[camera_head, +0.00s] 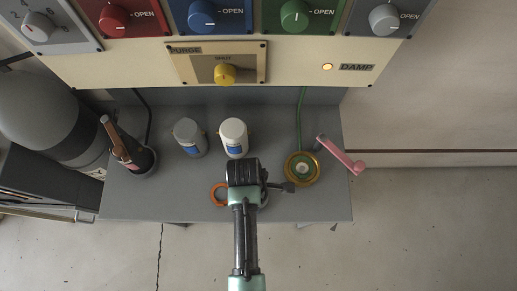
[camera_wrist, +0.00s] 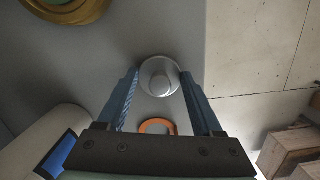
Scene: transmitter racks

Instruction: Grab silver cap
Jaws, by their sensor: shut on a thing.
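The silver cap (camera_wrist: 160,78) is round with a raised knob in its middle. In the wrist view it sits between the two blue fingertips of my gripper (camera_wrist: 161,74), which are closed on its sides. It appears at the height of the grey bench top, but I cannot tell if it still touches it. In the head view my gripper (camera_head: 246,172) is over the front middle of the bench, and my arm hides most of the cap.
An orange ring (camera_wrist: 157,124) lies beside the cap on the grey bench (camera_head: 329,205). A dark holder (camera_head: 139,162) stands left.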

